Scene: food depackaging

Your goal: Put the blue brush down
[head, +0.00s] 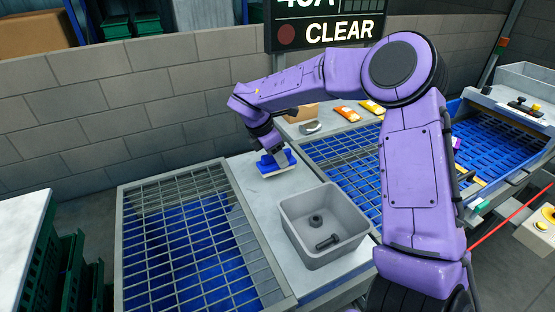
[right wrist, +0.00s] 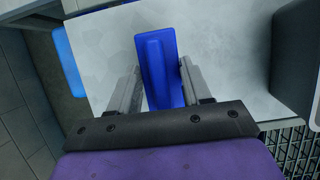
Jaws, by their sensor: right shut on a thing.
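The blue brush (head: 277,163) is at the far part of the grey worktop strip, with its pale underside low against or just above the surface; I cannot tell whether it touches. My right gripper (head: 275,153) reaches down on it from above and is shut on it. In the right wrist view the brush (right wrist: 160,65) shows as a long blue block between the two fingers of the gripper (right wrist: 160,85), over the pale worktop (right wrist: 225,40). My left gripper is in no view.
A grey bin (head: 292,222) with a dark ring and a dark bolt-like part stands nearer on the worktop. Blue grated pits lie on both sides. A cardboard box (head: 300,112), a grey curved item (head: 311,128) and orange packets (head: 347,113) lie beyond.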

